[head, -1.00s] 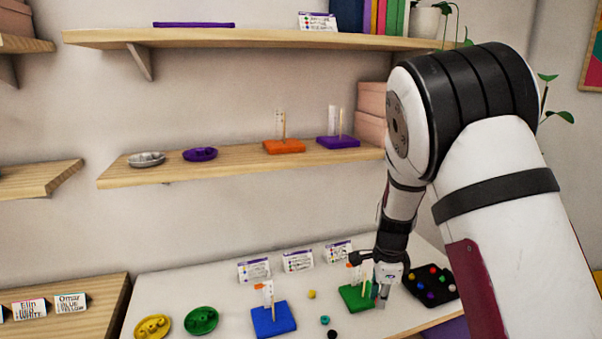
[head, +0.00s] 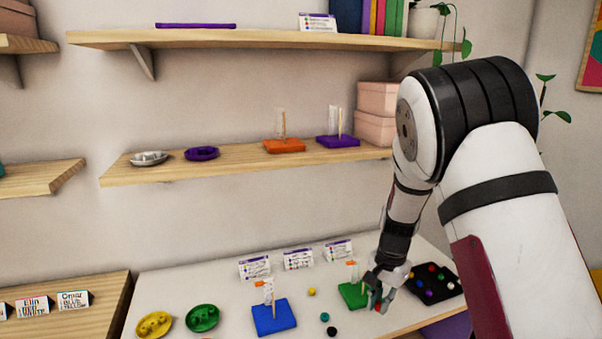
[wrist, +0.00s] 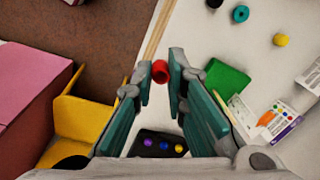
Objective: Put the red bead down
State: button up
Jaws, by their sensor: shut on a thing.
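The red bead (wrist: 160,71) is between the fingertips of my gripper (wrist: 159,75) in the wrist view, and the fingers are shut on it. In the head view my gripper (head: 378,304) points down over the table's front right part, in front of the green board (head: 352,295), with the red bead (head: 377,308) at its tips. The green board also shows right of the fingers in the wrist view (wrist: 224,82). I cannot tell whether the bead touches the table.
A black bead tray (head: 436,293) lies right of my gripper. A blue board (head: 268,322) stands left. Loose teal (head: 325,317), black (head: 332,331) and yellow (head: 312,292) beads lie between the boards. The table's wooden front edge (wrist: 156,32) is close to the held bead.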

jog(key=n, duration=0.5)
jog(key=shift+f, duration=0.4)
jog(key=n, duration=0.4)
jog(key=shift+s+f+n+g+y, duration=0.1)
jog(key=shift+f+n+g+y, duration=0.2)
jog(key=shift+n, duration=0.1)
